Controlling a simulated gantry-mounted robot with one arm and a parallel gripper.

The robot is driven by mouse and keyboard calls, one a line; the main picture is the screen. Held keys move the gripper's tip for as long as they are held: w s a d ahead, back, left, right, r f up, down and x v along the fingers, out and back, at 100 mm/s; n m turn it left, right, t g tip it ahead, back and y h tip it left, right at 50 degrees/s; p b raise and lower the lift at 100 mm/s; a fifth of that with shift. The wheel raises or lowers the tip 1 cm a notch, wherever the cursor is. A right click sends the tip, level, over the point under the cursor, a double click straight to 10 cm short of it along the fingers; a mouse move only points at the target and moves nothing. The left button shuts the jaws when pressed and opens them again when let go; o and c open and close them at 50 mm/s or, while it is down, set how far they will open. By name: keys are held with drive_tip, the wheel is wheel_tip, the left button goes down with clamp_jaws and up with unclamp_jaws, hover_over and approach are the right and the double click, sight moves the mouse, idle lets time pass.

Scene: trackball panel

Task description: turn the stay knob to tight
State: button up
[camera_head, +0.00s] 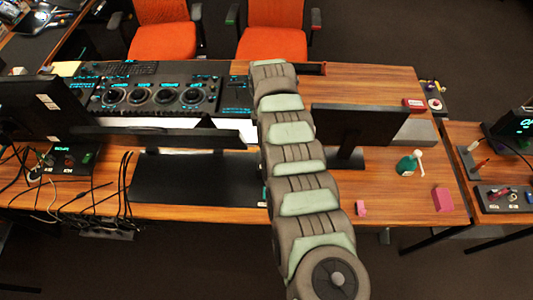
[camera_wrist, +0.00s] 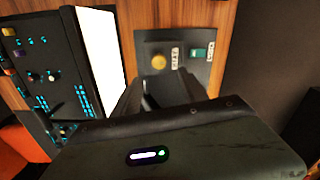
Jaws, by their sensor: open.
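In the wrist view a small grey panel (camera_wrist: 183,38) carries a round yellow knob (camera_wrist: 158,62) and a green switch (camera_wrist: 198,53), each beside a small white label. The label text is too small to read, so I cannot tell for sure that this knob is the stay knob or how it is set. My gripper (camera_wrist: 159,84) is open, with its dark fingers either side of a gap just below the knob in the picture. I cannot tell whether they touch it. In the head view my arm hides the gripper and this panel.
A trackball console (camera_head: 155,106) fills the desk's back left. A left monitor (camera_head: 38,104) and a right monitor (camera_head: 358,124) stand near the arm. A green bottle-like thing (camera_head: 407,165) and a pink block (camera_head: 443,199) sit on the right. Cables lie at front left.

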wheel_tip(320, 180, down, 10)
drive_tip(key=shift+b, duration=1.2)
drive_tip(key=shift+c, duration=0.2)
clamp_jaws()
